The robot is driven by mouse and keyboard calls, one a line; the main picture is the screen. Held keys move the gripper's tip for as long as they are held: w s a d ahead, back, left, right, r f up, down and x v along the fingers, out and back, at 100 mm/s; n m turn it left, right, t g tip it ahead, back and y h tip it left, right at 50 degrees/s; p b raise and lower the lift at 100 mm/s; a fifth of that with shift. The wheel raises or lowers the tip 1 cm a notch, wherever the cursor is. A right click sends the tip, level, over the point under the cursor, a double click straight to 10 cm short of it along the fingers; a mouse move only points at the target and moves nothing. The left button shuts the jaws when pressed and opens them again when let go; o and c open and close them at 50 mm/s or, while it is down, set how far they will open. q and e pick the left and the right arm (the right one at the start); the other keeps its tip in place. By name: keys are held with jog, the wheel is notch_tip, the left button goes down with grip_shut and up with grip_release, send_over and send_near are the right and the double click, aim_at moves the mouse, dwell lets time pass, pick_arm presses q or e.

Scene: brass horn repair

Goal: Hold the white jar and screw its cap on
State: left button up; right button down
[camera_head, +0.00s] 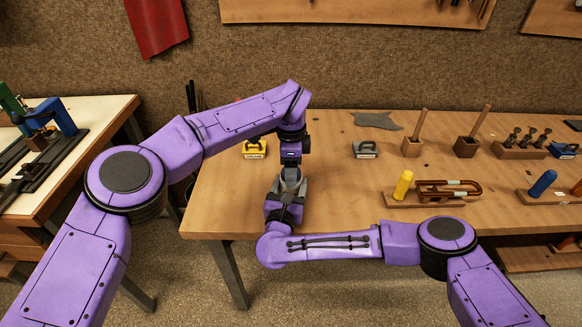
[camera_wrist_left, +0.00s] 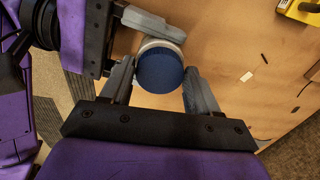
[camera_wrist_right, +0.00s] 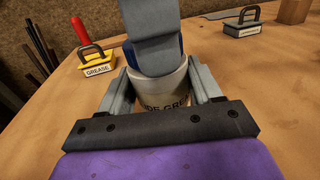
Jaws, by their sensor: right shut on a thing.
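The white jar (camera_wrist_right: 165,92) stands upright between the fingers of my right gripper (camera_wrist_right: 158,85), which is shut on it. Part of its dark lettering shows. The blue cap (camera_wrist_left: 160,70) is on top of the jar, with the white rim showing around it; I cannot tell how tightly it sits. My left gripper (camera_head: 291,170) points down from above, its open fingers (camera_wrist_left: 160,84) on either side of the cap with very little gap. In the right wrist view a left finger hides most of the cap. In the head view the grippers hide the jar.
A yellow block labelled grease (camera_head: 254,149) stands to the left and a grey block (camera_head: 365,150) to the right. Wooden holders with tools (camera_head: 430,199) fill the right side of the workbench (camera_head: 330,215). Bare wood lies around the grippers. The bench's front edge is close.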

pick_arm(q)
jog(key=m, duration=0.3)
jog(key=shift+m, duration=0.3)
jog(key=m, duration=1.1)
jog(key=shift+m, duration=0.4)
jog(key=m, duration=0.8)
jog(key=shift+m, duration=0.4)
jog(key=m, duration=0.3)
jog(key=shift+f, duration=0.1)
jog(key=m, duration=0.7)
jog(key=o, duration=1.1)
jog(key=shift+o, duration=0.2)
